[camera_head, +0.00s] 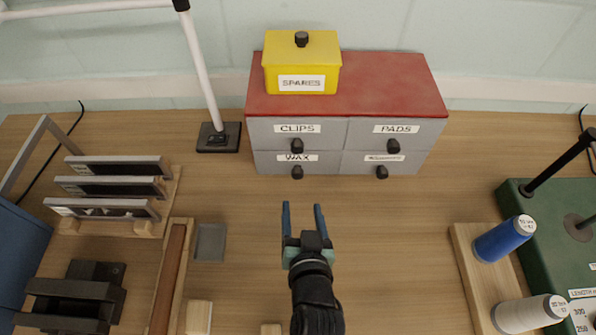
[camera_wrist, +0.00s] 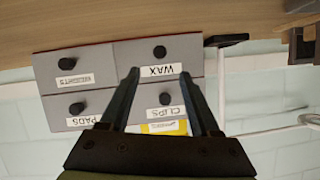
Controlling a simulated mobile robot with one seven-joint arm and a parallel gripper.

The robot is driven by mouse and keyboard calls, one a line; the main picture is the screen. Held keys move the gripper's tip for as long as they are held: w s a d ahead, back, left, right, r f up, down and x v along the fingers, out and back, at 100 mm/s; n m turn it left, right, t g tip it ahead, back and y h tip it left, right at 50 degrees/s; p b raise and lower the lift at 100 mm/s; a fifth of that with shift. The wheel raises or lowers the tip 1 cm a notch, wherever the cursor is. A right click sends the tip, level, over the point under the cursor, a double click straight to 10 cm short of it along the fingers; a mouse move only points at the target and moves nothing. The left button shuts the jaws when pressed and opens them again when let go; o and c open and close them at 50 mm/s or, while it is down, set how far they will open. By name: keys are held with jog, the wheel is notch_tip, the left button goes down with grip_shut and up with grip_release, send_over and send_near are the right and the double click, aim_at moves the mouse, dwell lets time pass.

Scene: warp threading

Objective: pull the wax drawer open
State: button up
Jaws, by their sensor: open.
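The wax drawer (camera_head: 325,160) is the lower left drawer of a grey cabinet with a red top (camera_head: 390,85). It is shut, with a white WAX label and a black knob (camera_head: 297,172). In the wrist view the picture is upside down; the wax drawer (camera_wrist: 185,52) is at upper middle with its knob (camera_wrist: 159,52) showing between the finger lines. My gripper (camera_head: 303,205) is open and empty, over the table in front of the cabinet, fingers pointing at the drawer and apart from the knob. In the wrist view my gripper (camera_wrist: 162,78) is also empty.
The CLIPS drawer (camera_head: 270,127) is just above, PADS (camera_head: 420,128) to its right; both are shut. A yellow SPARES box (camera_head: 325,55) stands on top. A lamp base (camera_head: 218,138) is left of the cabinet. The table (camera_head: 390,240) before the drawers is clear.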

aim_at(298, 176)
jog(key=x, duration=1)
jog(key=shift+w+f, duration=0.1)
jog(key=shift+w, duration=0.25)
grip_shut()
dwell(1.0)
